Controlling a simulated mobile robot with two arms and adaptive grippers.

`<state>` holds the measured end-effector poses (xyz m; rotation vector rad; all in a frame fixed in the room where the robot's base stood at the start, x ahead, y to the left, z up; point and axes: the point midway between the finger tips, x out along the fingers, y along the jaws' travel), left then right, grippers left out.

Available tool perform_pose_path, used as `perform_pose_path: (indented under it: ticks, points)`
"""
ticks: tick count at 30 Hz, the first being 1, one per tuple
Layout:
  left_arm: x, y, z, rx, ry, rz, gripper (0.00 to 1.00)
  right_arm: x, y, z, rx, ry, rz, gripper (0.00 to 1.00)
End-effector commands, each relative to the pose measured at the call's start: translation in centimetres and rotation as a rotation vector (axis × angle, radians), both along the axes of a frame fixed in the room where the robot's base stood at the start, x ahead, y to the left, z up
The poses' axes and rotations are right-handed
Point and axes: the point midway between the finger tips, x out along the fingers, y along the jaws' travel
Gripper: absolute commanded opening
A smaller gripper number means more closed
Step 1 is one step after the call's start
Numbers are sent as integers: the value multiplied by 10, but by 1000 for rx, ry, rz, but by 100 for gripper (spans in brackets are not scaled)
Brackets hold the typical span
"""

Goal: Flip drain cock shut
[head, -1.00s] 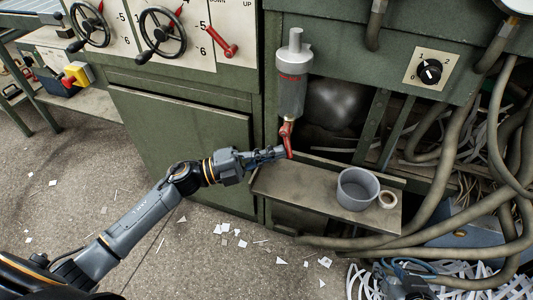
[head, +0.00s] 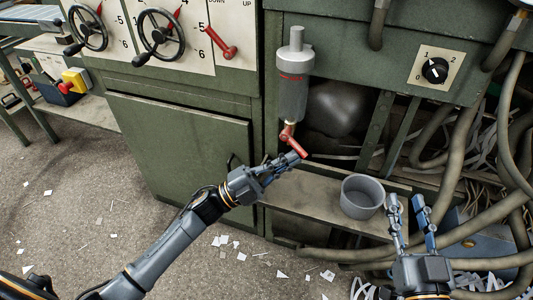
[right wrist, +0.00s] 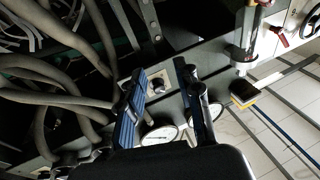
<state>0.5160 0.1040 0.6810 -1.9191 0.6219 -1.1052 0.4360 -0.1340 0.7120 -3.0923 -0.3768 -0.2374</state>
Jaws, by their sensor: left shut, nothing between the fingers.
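The drain cock is a red lever (head: 291,140) under a grey cylindrical bowl (head: 293,95) on the green machine's front. The lever slants down to the right in the head view. My left gripper (head: 295,160) is shut and empty, its fingertips at the lever's lower end. I cannot tell whether they touch it. My right gripper (head: 408,203) is open and empty, at lower right, in front of the shelf's right end. Its spread fingers also show in the right wrist view (right wrist: 165,95).
A grey cup (head: 362,196) stands on the narrow shelf (head: 310,199) below the cock. Thick hoses (head: 455,170) crowd the right side. A rotary knob (head: 435,70) is at upper right. Paper scraps lie on the floor (head: 110,225).

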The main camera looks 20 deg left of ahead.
Motion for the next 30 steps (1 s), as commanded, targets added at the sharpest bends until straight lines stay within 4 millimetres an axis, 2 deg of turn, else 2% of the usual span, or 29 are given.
perform_pose_path:
  ticks: [4,11,16,21,30]
  points:
    - [0,-5,0,1,-1,-2,0,-2,2,14,24,-88,5,34]
    - [0,-12,3,-298,13,0,0,-14,4,48,78,-285,18,34]
    - [0,-15,7,-393,14,0,0,-25,4,68,113,-408,24,34]
    - [-1,-17,11,-407,15,-1,0,-32,3,78,131,-470,27,34]
    - [-1,-19,13,-405,15,-1,0,-36,3,83,140,-503,28,34]
